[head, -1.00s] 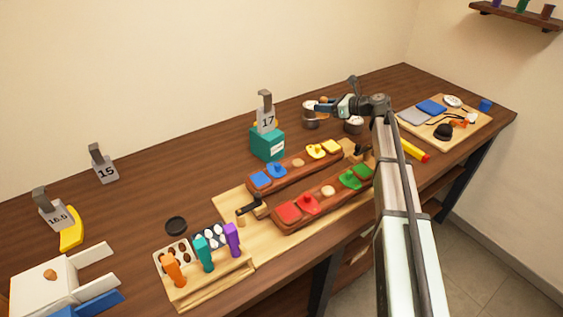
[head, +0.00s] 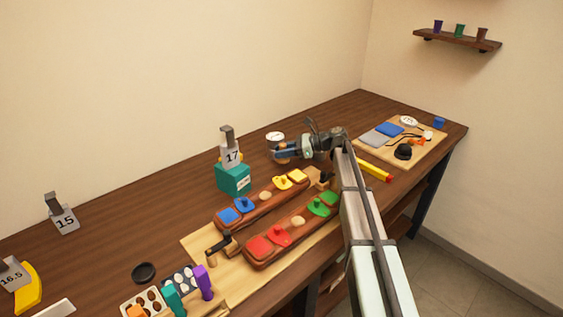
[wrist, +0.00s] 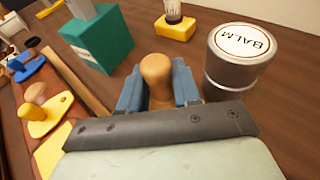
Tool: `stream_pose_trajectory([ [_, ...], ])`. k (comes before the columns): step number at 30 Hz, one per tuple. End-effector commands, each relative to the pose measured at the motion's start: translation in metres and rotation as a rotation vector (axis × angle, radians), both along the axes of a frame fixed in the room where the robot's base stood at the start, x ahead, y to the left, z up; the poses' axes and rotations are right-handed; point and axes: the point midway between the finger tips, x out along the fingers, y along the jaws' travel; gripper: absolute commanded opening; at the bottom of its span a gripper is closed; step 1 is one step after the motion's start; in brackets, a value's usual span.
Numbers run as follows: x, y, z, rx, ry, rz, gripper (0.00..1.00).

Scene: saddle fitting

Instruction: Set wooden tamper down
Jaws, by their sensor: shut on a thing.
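The wooden tamper (wrist: 157,70) shows its rounded, light-brown knob upright in the wrist view. My gripper (wrist: 158,88) is shut on it, with a blue finger on each side. The tamper's lower end is hidden behind the gripper, so I cannot tell whether it touches anything below. In the head view my gripper (head: 283,153) is over the back part of the table, right of the teal box, and the tamper is mostly hidden there.
A metal balm tin (wrist: 237,60) stands close right of the tamper in the wrist view. The teal box (wrist: 98,40) with a weight marked 17 (head: 231,156) is to the left. Two brown saddle bars with coloured pads (head: 292,228) lie in front.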

Motion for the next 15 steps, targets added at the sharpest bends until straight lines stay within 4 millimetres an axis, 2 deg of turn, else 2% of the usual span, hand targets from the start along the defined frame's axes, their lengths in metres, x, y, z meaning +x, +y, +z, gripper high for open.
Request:
stream_pose_trajectory([
  [10,0.000,0.000,-0.035,0.001,0.001,-0.001,0.00],
  [15,0.000,0.000,-0.038,0.001,0.000,-0.001,0.00],
])
